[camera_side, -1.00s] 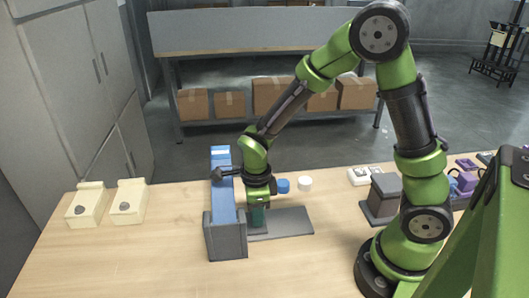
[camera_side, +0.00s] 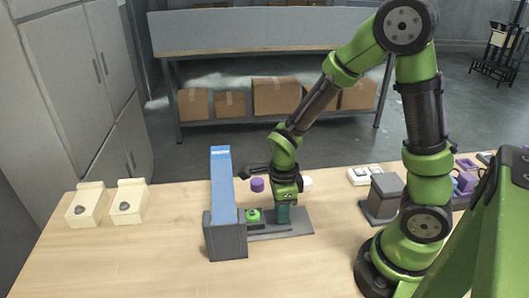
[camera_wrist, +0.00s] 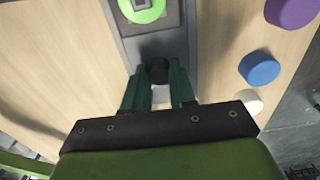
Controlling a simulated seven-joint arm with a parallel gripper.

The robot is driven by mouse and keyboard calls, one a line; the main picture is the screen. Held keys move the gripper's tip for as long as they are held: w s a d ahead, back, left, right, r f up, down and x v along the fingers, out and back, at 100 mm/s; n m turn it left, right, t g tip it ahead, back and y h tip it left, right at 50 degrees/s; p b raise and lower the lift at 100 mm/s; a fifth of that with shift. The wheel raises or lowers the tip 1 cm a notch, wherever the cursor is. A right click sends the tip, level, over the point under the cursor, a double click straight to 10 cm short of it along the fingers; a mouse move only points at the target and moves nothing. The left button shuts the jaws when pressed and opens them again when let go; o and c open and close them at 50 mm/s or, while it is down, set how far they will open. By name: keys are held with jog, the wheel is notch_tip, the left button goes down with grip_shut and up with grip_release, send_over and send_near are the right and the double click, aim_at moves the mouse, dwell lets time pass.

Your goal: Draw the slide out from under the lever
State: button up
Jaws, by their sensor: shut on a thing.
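The slide (camera_wrist: 172,42) is a grey strip with a bright green disc (camera_side: 252,214) on it, beside the lever and clear of it at that point. The lever (camera_side: 223,185) is a long blue bar in a dark grey housing (camera_side: 227,240). I cannot tell whether the slide's far end is still under the lever. My gripper (camera_wrist: 158,86) is shut on the slide's black knob (camera_wrist: 158,70), one green finger on each side. In the side view my gripper (camera_side: 284,217) is low over the grey track plate (camera_side: 298,228), right of the green disc.
Purple (camera_wrist: 293,12), blue (camera_wrist: 259,68) and white (camera_wrist: 250,100) discs lie on the table beside the track. A dark grey block (camera_side: 384,194) stands to the right. Two cream blocks (camera_side: 128,200) are at the far left. The front table is clear.

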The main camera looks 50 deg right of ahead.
jog(key=shift+s+d, duration=1.3)
jog(key=shift+d, duration=0.05)
jog(key=o, duration=0.8)
notch_tip(320, 180, up, 6)
jog(key=s+a+r+n+t+y, duration=0.1)
jog(key=a+r+n+t, duration=0.1)
jog(key=r+n, duration=0.6)
jog(key=s+a+r+n+t+y, duration=0.1)
jog(key=r+n+t, duration=0.4)
jog(key=n, duration=1)
notch_tip(320, 180, up, 3)
jog(key=shift+s+a, duration=0.3)
jog(key=shift+a, duration=0.6)
